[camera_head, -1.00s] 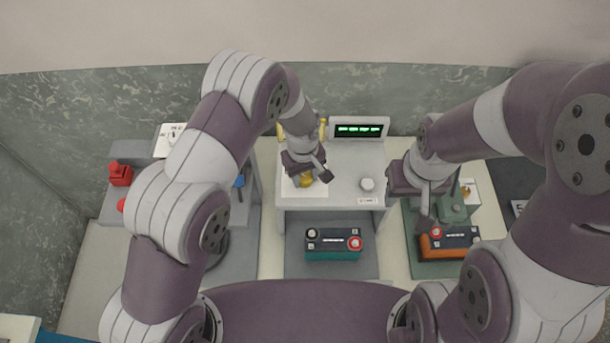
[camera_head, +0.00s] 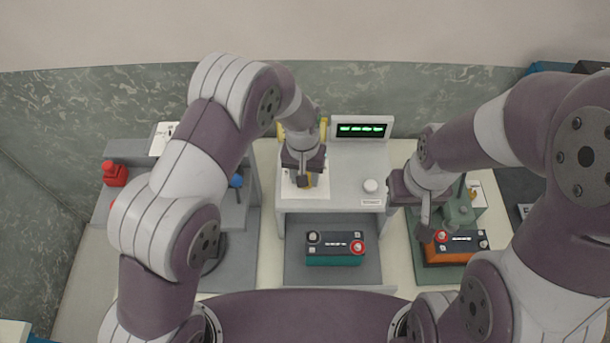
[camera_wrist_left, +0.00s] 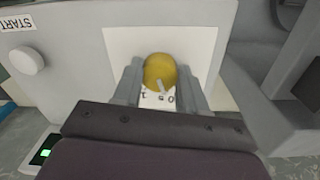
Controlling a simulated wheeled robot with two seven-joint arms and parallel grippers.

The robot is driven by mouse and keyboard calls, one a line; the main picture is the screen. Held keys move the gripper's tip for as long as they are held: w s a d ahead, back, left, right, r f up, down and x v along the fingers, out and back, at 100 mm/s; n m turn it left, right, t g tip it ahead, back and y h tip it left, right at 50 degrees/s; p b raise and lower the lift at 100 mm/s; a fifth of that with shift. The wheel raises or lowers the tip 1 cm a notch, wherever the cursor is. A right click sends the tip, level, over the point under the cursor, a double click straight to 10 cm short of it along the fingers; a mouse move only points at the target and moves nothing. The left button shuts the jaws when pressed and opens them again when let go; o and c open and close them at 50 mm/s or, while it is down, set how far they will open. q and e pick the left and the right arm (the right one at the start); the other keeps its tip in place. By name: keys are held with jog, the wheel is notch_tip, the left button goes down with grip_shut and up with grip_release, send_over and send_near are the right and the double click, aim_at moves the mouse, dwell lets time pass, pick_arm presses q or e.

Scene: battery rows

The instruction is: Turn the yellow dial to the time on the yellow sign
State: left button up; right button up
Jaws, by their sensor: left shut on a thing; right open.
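The yellow dial (camera_wrist_left: 159,71) sits on a white card (camera_wrist_left: 205,45) with printed numbers, partly hidden. My left gripper (camera_wrist_left: 160,85) has its fingers on both sides of the dial, shut on it. In the head view the left gripper (camera_head: 304,180) covers most of the dial. The yellow sign (camera_head: 323,126) is behind my left wrist, and only its edges show, so its time cannot be read. My right gripper (camera_head: 425,220) is open, above the left end of an orange battery (camera_head: 455,252).
A grey bench unit has a green-lit display (camera_head: 361,129) and a white round button (camera_head: 370,186). A teal battery (camera_head: 335,250) lies on a dark mat below. Red knobs (camera_head: 115,173) and a blue knob (camera_head: 236,181) are at the left.

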pick_arm(q)
jog(key=shift+w+r, duration=0.1)
jog(key=shift+w, duration=0.05)
jog(key=o, duration=0.8)
jog(key=shift+c, duration=0.2)
jog(key=o, duration=0.3)
jog(key=shift+r, duration=0.2)
notch_tip(320, 180, up, 12)
jog(key=b, duration=0.3)
jog(key=shift+a+b, duration=0.2)
jog(key=shift+b, duration=0.15)
